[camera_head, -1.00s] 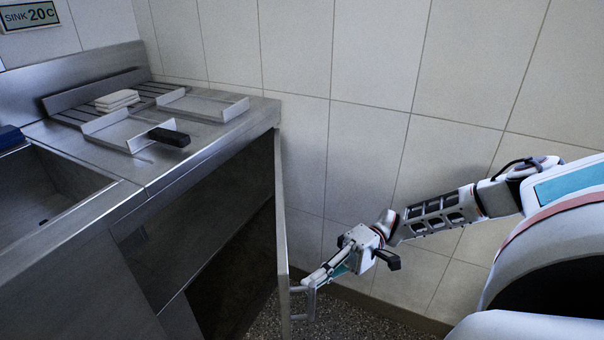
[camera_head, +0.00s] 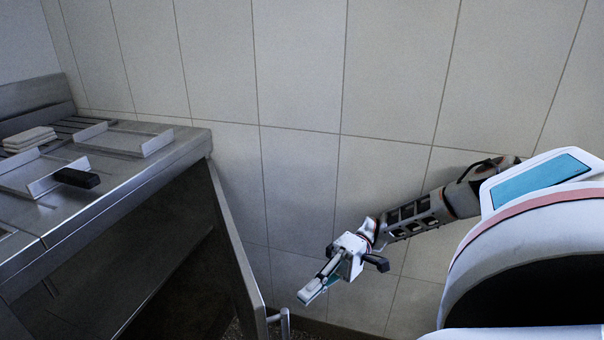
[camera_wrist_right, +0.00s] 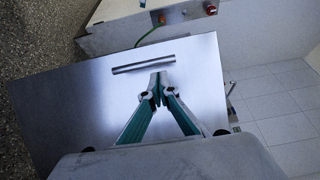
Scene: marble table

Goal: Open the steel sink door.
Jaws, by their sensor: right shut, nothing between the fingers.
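The steel sink door (camera_head: 238,268) stands swung out from the cabinet and shows nearly edge-on in the head view. Its panel (camera_wrist_right: 75,105) fills much of the right wrist view. The bar handle (camera_head: 285,322) is low on the door's right side and partly cut off by the frame; it also shows in the wrist view (camera_wrist_right: 143,64). My right gripper (camera_head: 306,296) is shut and empty, just above and right of the handle in the head view. In the wrist view its tips (camera_wrist_right: 159,84) sit beside the bar, not around it. My left gripper is not in view.
The steel counter (camera_head: 135,190) holds metal trays (camera_head: 125,140), a black-handled piece (camera_head: 77,178) and folded white cloths (camera_head: 30,138). The dark cabinet opening (camera_head: 175,285) is left of the door. A tiled wall (camera_head: 300,80) stands behind my right arm.

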